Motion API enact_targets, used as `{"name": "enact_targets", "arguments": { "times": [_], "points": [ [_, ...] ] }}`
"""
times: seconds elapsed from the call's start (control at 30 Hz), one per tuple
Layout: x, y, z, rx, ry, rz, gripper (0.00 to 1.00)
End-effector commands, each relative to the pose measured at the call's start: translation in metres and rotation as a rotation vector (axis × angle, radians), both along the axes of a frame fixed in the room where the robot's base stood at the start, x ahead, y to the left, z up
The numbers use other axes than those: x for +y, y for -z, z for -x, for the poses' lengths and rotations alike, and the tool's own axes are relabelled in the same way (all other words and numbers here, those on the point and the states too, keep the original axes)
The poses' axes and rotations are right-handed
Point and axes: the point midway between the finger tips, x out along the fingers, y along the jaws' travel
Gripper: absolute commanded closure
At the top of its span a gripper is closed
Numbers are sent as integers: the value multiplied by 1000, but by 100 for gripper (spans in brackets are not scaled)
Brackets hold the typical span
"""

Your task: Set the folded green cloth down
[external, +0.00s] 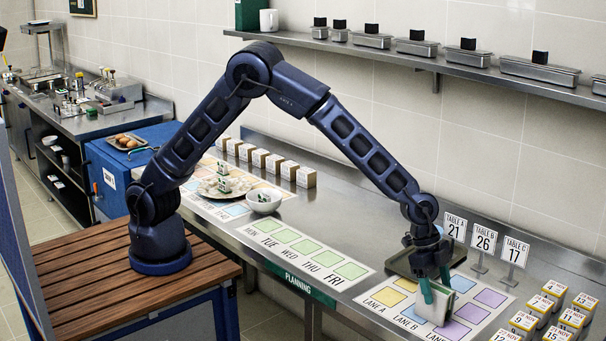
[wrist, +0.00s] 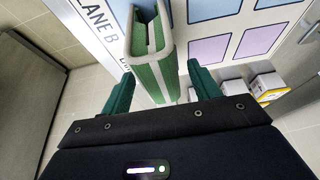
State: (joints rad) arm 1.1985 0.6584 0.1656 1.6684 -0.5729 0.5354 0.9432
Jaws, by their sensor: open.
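The folded green cloth (external: 435,308) stands on edge at the lane sheet on the steel counter. Its outer face looks pale in the external view. In the wrist view the cloth (wrist: 150,62) is green with white edges and a fold running along it. My gripper (external: 437,284) is right above the cloth, pointing down, with its teal fingers either side. In the wrist view my gripper (wrist: 161,74) is open, and gaps show between the fingers and the cloth. The cloth's lower edge is hard to see, so its exact contact with the sheet is unclear.
The lane sheet (external: 386,297) has coloured squares. A dark tray (external: 400,264) lies just behind my gripper. Table number signs (external: 484,240) stand at the back right, and several small date boxes (external: 571,319) at the right. The weekday sheet (external: 302,250) to the left is clear.

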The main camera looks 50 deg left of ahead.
Motion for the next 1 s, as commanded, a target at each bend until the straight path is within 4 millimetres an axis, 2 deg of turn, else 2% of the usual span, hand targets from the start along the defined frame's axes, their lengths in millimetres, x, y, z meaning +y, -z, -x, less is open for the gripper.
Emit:
{"name": "enact_targets", "arguments": {
  "times": [0.1, 0.4, 0.6, 0.87, 0.97, 1.0],
  "points": [
    [9, -22, -1, 0, -1, 1, 38],
    [29, -70, 0, 1, -2, 2, 38],
    [37, -86, 0, 1, -2, -1, 38],
    [40, -91, -1, 1, -5, -1, 38],
    [52, -100, -10, 3, -28, 1, 38],
    [62, -108, -17, 4, -46, 3, 38]
  ]
}}
